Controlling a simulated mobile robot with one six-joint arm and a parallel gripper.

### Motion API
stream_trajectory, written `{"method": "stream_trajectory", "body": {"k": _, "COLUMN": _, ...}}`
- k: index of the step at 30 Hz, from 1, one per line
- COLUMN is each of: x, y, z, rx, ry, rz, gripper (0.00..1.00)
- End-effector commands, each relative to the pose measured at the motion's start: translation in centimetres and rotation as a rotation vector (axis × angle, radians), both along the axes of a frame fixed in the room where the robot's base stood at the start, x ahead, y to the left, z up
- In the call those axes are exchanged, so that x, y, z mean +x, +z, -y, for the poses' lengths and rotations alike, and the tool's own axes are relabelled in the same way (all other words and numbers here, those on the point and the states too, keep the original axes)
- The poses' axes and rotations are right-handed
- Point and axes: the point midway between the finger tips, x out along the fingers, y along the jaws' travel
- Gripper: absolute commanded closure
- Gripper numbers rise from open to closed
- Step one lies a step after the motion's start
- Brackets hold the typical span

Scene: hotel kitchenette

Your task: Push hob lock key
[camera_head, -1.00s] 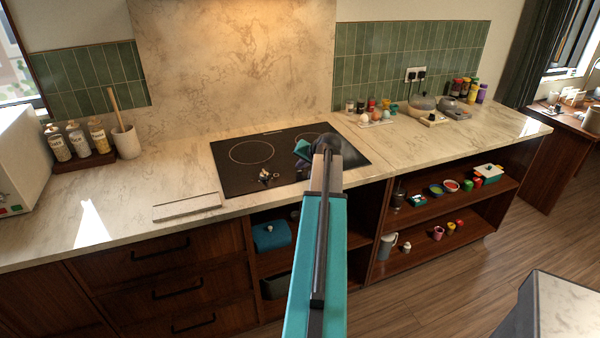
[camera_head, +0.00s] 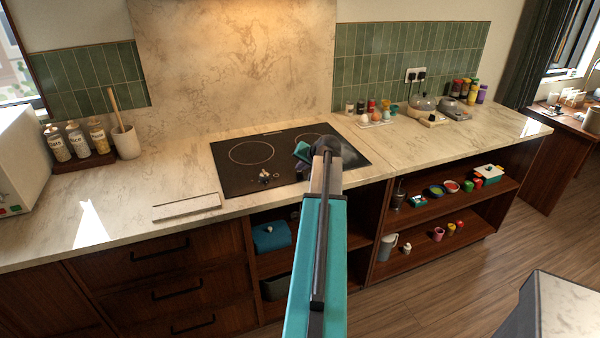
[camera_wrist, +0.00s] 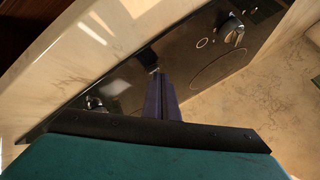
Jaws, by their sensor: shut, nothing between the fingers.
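The black glass hob (camera_head: 235,177) is set in the pale marble worktop. Small metal knobs (camera_head: 265,177) stand on its front part. In the wrist view the hob (camera_wrist: 125,88) runs diagonally, with one metal knob (camera_wrist: 234,34) at upper right and another (camera_wrist: 95,103) at lower left. My gripper (camera_wrist: 157,76) is shut and empty, its dark fingers pointing at the hob surface between these knobs. I cannot tell whether the tips touch the glass. I cannot make out the lock key.
A flat pale panel (camera_head: 187,207) lies left of the hob. Bottles (camera_head: 77,140) and a utensil crock (camera_head: 125,141) stand at the left. Eggs on a tray (camera_head: 376,123) and pans (camera_head: 423,104) stand at the right. Worktop around the hob is mostly clear.

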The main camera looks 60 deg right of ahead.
Motion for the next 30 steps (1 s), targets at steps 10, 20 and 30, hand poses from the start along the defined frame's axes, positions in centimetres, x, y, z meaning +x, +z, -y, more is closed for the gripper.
{"method": "stream_trajectory", "body": {"k": 10, "x": 0.0, "y": 0.3, "z": 0.0, "rx": 0.000, "ry": 0.000, "rz": 0.000, "gripper": 1.00}}
{"method": "stream_trajectory", "body": {"k": 20, "x": 0.0, "y": 1.2, "z": 0.0, "rx": 0.000, "ry": 0.000, "rz": 0.000, "gripper": 1.00}}
{"method": "stream_trajectory", "body": {"k": 30, "x": 0.1, "y": 1.3, "z": 0.0, "rx": 0.000, "ry": 0.000, "rz": 0.000, "gripper": 1.00}}
